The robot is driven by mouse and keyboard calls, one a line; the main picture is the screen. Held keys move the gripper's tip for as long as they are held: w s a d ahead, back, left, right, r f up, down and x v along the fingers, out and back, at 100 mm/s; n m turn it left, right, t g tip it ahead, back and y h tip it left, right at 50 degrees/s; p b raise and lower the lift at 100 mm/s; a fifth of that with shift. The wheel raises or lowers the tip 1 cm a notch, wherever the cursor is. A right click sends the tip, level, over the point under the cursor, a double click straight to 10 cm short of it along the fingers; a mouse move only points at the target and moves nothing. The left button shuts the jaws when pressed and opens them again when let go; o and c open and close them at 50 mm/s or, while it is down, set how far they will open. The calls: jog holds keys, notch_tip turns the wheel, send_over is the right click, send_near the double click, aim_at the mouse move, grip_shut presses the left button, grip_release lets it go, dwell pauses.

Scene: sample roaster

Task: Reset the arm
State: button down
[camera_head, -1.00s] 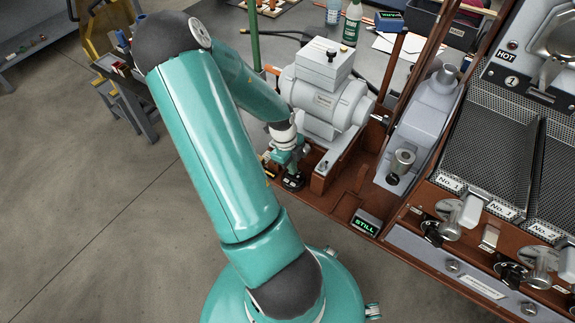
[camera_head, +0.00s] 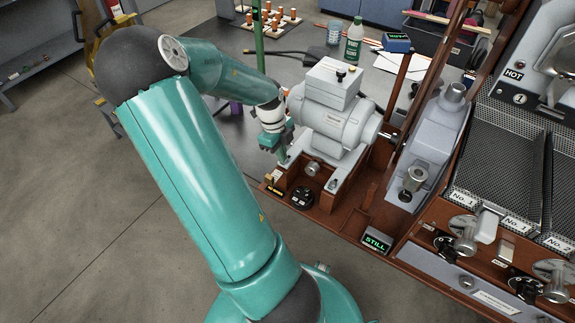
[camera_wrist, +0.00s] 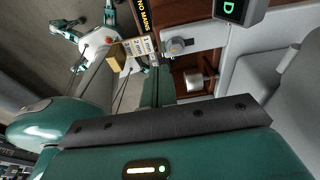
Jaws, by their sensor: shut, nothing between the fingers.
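My teal arm (camera_head: 205,180) rises from my base and bends at a dark elbow at the upper left in the head view. Its forearm runs right and down to my gripper (camera_head: 283,158), beside the left end of the grey motor. The gripper is small here, with its fingers pointing down, shut and empty. It is above and apart from the round black knob (camera_head: 302,197) on the brown base. In the wrist view the teal gripper housing and a dark bar fill the lower part.
The grey motor (camera_head: 333,115) stands close right of my gripper. A green post (camera_head: 258,50) rises behind the forearm. A green bottle (camera_head: 353,42) stands on the grey bench. A "STILL" display (camera_head: 376,241) sits on the brown frame (camera_head: 335,226). The floor at left is open.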

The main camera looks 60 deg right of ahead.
jog(key=shift+w+r, duration=0.35)
jog(key=shift+w, duration=0.15)
jog(key=shift+s, duration=0.15)
jog(key=w+a+r+n+t, duration=0.1)
jog(key=w+a+r+n, duration=0.3)
jog(key=a+n, duration=0.25)
jog(key=w+a+r+n+t+y, duration=0.1)
jog(key=w+a+r+n+t, duration=0.1)
jog(key=w+a+r+n, duration=0.45)
jog(key=w+a+r+n+t, duration=0.1)
jog(key=w+a+r+n, duration=0.1)
jog(key=a+n, duration=0.45)
jog(key=s+a+r+n+t, duration=0.2)
jog(key=a+r+n, duration=0.4)
jog(key=a+n, duration=0.3)
jog(key=s+a+r+n+t+h, duration=0.1)
jog(key=s+a+r+n, duration=0.3)
jog(key=a+n, duration=0.5)
notch_tip(320, 180, up, 2)
jog(key=shift+a+t, duration=0.4)
jog(key=shift+a, duration=0.85)
